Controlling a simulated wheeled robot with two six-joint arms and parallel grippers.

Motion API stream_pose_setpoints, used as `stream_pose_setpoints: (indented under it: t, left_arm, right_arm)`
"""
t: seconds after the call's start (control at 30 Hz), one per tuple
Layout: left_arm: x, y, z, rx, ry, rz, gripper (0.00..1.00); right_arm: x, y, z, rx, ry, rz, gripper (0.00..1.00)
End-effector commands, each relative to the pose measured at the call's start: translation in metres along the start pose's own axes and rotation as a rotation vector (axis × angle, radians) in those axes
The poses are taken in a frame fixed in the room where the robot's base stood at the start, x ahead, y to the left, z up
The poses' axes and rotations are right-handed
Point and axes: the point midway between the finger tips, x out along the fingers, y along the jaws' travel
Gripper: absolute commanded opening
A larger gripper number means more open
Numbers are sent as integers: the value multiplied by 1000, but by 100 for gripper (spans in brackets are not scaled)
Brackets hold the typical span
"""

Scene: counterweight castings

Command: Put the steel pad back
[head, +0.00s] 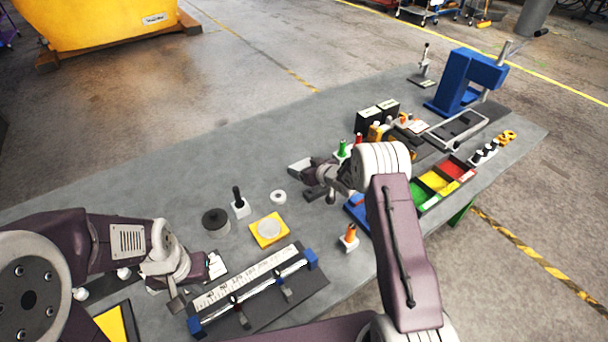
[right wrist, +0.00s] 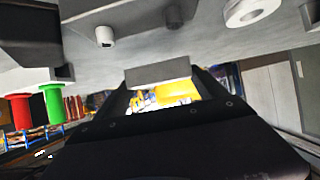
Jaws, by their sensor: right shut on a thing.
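The steel pad (right wrist: 157,73) shows in the right wrist view as a plain grey block between my fingertips. In the head view it looks to be the pale grey block (head: 299,165) at the far end of my right gripper (head: 316,182). That gripper is shut on it, over the middle of the table, left of the green and red pegs. My left gripper (head: 190,282) hangs low beside the scale fixture (head: 245,280); whether its fingers are apart I cannot tell. A yellow plate (head: 260,242) with a round grey disc (head: 269,228) lies between the two grippers.
A white ring (head: 278,197), a black disc (head: 216,222) and a black-handled peg (head: 239,204) stand on the table (head: 130,200). An orange-topped peg (head: 349,238), coloured bins (head: 437,182) and a blue press (head: 462,80) are to the right. The table's far left is clear.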

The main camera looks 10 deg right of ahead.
Motion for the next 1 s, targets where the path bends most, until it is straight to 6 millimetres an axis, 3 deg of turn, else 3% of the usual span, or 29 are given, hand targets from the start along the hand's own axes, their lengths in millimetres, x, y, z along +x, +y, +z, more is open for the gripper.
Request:
stream_pose_setpoints:
  t: [0.13, 0.37, 0.77, 0.8, 0.83, 1.0]
  left_arm:
    - [-1, 0, 0, 0, 0, 0, 0]
    - [-7, 0, -1, 0, 0, 0, 0]
    - [-2, 0, 0, 0, 0, 0, 0]
    - [-3, 0, 0, 0, 0, 0, 0]
    - [-3, 0, 0, 0, 0, 0, 0]
    - [-3, 0, 0, 0, 0, 0, 0]
  right_arm:
    - [3, -1, 2, 0, 3, 1, 9]
    - [19, -1, 32, 0, 3, 0, 9]
    - [22, 0, 38, -1, 4, 0, 9]
    - [22, -1, 38, 0, 0, 0, 93]
    - [22, -1, 38, 0, 0, 0, 100]
    - [22, -1, 38, 0, 0, 0, 100]
